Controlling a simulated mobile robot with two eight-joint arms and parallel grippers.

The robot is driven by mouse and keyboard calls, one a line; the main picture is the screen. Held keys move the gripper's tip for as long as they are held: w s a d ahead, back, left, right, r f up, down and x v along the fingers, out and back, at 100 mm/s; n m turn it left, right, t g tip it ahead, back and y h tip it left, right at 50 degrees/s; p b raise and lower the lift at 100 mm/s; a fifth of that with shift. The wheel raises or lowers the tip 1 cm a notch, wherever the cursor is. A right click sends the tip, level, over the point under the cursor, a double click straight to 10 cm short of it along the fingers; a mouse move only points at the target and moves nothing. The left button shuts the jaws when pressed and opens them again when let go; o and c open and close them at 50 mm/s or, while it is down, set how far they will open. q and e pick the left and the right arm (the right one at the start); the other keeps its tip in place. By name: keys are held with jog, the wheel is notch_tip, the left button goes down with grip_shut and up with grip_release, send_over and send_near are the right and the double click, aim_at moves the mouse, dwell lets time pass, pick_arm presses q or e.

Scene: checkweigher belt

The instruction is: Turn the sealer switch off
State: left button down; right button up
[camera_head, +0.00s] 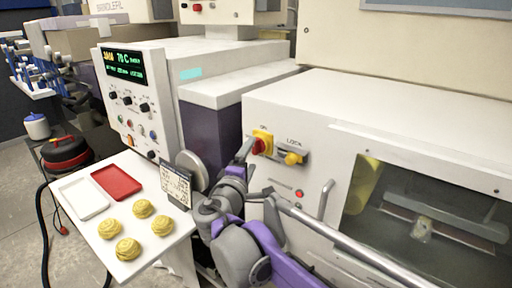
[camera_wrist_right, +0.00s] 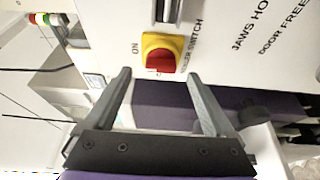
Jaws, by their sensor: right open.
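The sealer switch (camera_head: 260,144) is a red rotary knob on a yellow plate, on the white front panel of the sealer. It also shows in the right wrist view (camera_wrist_right: 163,56), with "ON" and part of a "SWITCH" label beside it. I cannot tell its exact setting. My right gripper (camera_head: 245,152) is open and empty just left of the knob in the head view. In the wrist view its two grey fingers (camera_wrist_right: 159,76) are spread, with the knob beyond the tips and roughly centred between them; contact is not visible. My left gripper is not in view.
A yellow lock handle (camera_head: 292,158) sits right of the switch, with a red light (camera_head: 299,193) below. A small sign (camera_head: 177,186) and white table (camera_head: 120,258) with several yellow rolls stand left.

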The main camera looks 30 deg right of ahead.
aim_at(255, 149)
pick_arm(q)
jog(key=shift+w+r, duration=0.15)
pick_arm(e)
jog(key=x, duration=0.6)
jog(key=shift+w+f, duration=0.1)
jog(key=c, duration=1.4)
